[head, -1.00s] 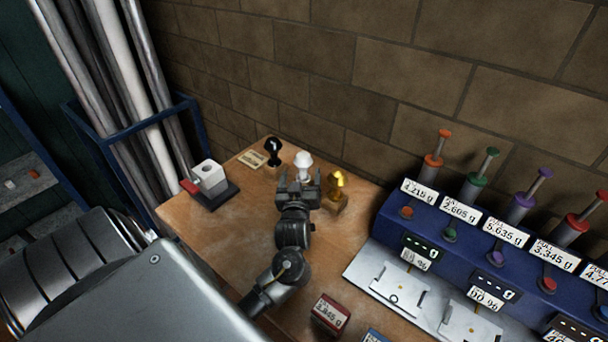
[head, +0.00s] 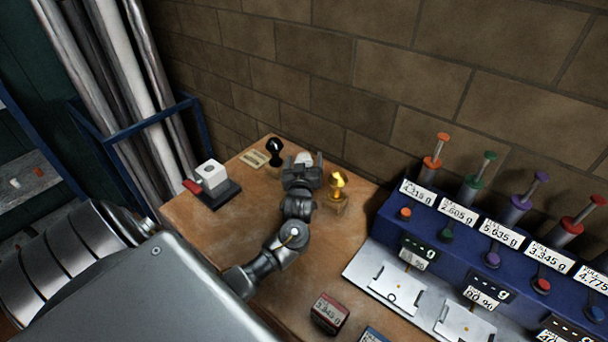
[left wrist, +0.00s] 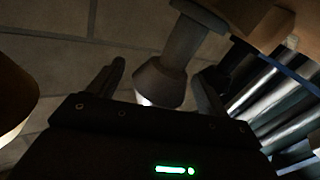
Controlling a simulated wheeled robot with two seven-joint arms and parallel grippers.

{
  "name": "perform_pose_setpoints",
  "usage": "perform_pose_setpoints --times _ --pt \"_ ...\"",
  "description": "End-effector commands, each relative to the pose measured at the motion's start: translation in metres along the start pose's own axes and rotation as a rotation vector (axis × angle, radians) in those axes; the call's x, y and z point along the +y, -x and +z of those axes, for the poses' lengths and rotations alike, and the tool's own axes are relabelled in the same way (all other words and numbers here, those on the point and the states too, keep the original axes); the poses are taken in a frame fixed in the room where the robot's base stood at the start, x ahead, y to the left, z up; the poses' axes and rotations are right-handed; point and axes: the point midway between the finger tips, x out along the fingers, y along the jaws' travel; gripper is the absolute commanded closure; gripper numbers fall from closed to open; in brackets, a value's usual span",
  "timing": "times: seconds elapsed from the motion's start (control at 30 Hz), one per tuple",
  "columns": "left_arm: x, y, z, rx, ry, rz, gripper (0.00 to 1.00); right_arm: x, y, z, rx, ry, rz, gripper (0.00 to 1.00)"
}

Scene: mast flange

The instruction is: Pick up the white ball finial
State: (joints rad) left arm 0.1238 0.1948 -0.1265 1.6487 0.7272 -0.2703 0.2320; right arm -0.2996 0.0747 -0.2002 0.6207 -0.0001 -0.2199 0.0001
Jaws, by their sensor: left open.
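The white ball finial (head: 304,158) stands at the back of the wooden table near the brick wall. In the head view only its upper part shows; my left gripper (head: 301,168) hides the rest. In the left wrist view the finial (left wrist: 165,82) shows in shadow, with its wide end between the two fingers of my left gripper (left wrist: 162,85). The fingers are open, with visible gaps on both sides of it. Whether either finger touches it cannot be told. My right gripper is not in view.
A black finial (head: 274,148) stands close on the left and a gold finial (head: 338,185) close on the right. A white block on a dark base (head: 213,178) sits at the left edge. A blue dispenser rack (head: 470,232) fills the right. The brick wall (head: 330,95) is close behind.

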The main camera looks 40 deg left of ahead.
Motion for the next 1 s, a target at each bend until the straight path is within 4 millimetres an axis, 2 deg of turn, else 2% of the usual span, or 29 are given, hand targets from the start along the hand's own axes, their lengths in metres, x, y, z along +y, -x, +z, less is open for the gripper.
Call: perform_pose_setpoints --times 0.07,0.53,0.83,1.0 --pt "0.000 0.000 0.000 0.000 0.000 0.000 0.23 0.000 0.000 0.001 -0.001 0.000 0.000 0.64" --pt "0.000 0.001 0.000 0.000 0.000 0.000 0.85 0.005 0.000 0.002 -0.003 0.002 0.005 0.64" --pt "0.000 0.000 -0.002 0.001 0.001 0.000 0.86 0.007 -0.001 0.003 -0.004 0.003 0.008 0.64" --pt "0.003 0.000 -0.012 0.004 0.004 0.001 0.86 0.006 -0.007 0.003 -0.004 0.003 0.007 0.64"
